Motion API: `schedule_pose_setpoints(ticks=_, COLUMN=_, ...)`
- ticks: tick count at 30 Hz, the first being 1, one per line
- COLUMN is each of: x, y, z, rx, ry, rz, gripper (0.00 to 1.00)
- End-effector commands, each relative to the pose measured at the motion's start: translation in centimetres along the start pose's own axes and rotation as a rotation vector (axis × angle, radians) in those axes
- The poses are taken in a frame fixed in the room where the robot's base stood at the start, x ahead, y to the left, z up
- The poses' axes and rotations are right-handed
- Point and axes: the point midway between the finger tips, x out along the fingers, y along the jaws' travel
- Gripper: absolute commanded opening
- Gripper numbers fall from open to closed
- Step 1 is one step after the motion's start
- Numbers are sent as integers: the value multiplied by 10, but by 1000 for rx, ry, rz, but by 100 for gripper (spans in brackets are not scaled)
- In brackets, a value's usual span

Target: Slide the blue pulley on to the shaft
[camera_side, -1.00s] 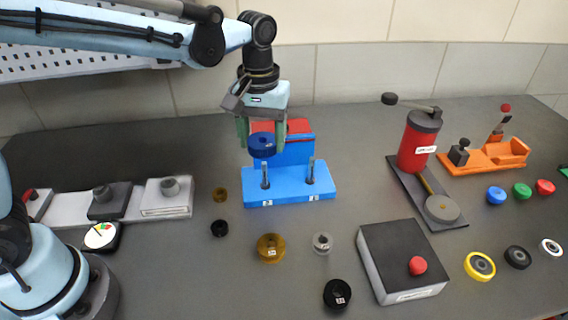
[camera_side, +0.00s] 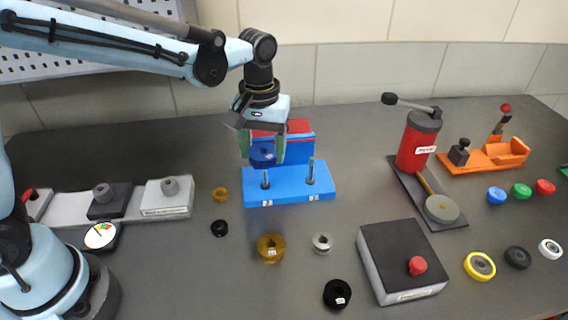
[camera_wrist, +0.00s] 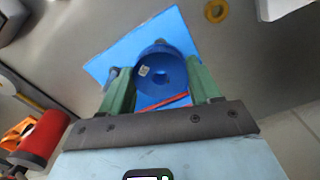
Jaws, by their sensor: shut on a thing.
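The dark blue pulley (camera_side: 262,155) is held between the green fingers of my gripper (camera_side: 262,152), above the left shaft (camera_side: 265,179) of the blue fixture (camera_side: 290,197). There is a gap between the pulley and that shaft's top in the side view. A second shaft (camera_side: 311,172) stands upright and bare to the right. In the wrist view my gripper (camera_wrist: 160,88) is shut on the pulley (camera_wrist: 150,88); its bore and a small white label show. The fixture base (camera_wrist: 104,66) lies beyond it.
A brass ring (camera_side: 220,194), a small black ring (camera_side: 219,228), a brass pulley (camera_side: 271,248) and a grey ring (camera_side: 322,242) lie in front of the fixture. A grey box with a red button (camera_side: 417,265) and a red press (camera_side: 418,140) stand to the right.

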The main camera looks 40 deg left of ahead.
Motion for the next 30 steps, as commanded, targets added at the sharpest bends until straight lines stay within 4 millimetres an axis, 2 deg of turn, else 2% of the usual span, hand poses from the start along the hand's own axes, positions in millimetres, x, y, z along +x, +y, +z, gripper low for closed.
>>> schedule_pose_setpoints(ticks=14, x=1, y=0, z=0, rx=0, ry=0, rz=0, gripper=27)
schedule_pose_setpoints(ticks=30, x=12, y=0, z=0, rx=0, ry=0, rz=0, gripper=27)
